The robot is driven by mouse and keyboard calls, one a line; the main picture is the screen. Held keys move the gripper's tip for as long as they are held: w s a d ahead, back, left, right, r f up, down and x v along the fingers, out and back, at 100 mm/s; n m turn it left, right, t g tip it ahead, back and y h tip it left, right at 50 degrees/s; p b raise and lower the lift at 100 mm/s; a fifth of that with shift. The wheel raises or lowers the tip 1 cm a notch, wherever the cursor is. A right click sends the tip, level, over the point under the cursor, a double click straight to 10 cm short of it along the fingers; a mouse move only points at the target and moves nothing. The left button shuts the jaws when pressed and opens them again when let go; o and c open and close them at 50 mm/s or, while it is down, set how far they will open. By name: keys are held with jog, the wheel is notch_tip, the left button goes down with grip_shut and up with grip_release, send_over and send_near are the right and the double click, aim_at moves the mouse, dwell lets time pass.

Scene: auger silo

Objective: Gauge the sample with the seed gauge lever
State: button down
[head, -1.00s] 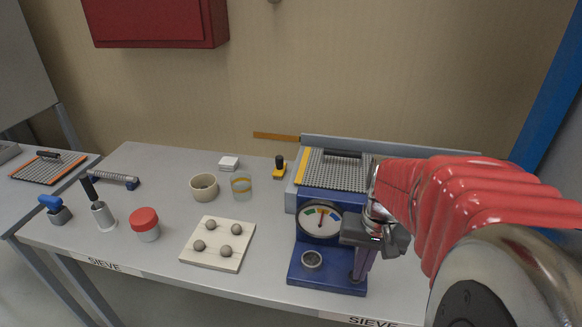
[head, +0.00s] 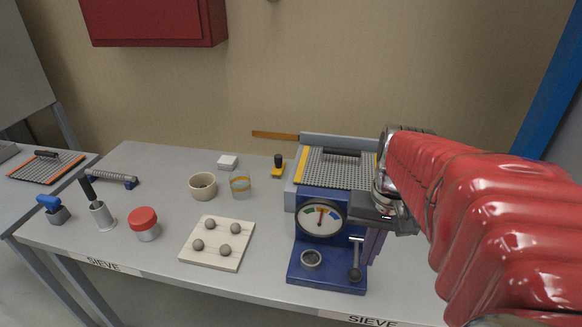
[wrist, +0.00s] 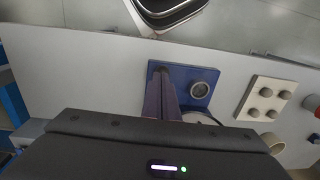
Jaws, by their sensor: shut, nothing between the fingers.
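The blue seed gauge (head: 297,237) stands at the table's front right, with a round white dial (head: 320,217) on its face. The dial's needle points roughly upward. A small round cup (head: 311,260) sits on its base; it also shows in the wrist view (wrist: 199,90). The cup's contents look dark and are too small to make out. The lever (head: 356,258), with a pale crossbar at the top and dark knob low down, is at the gauge's right side. My gripper (head: 373,255) is shut and empty, just right of the lever, appearing apart from it.
A grey sieve deck (head: 335,167) stands behind the gauge. A white board with several round knobs (head: 217,243) lies to its left. Bare table lies between the board and gauge.

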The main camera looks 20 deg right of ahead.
jog(key=s+a+r, duration=0.2)
jog(key=s+r, duration=0.1)
jog(key=r, duration=0.3)
jog(key=shift+s, duration=0.2)
jog(key=shift+w+d, duration=0.1)
jog(key=w+a+n+t, duration=0.2)
jog(key=a+n, duration=0.1)
jog(key=a, duration=0.4)
jog(key=w+a+f+n+t, duration=0.1)
jog(key=w+a+n+t, duration=0.1)
jog(key=a, duration=0.6)
jog(key=shift+a+f+n+t, duration=0.25)
jog(key=shift+n+t, duration=0.35)
jog(key=shift+n, duration=0.4)
jog(key=shift+d, duration=0.1)
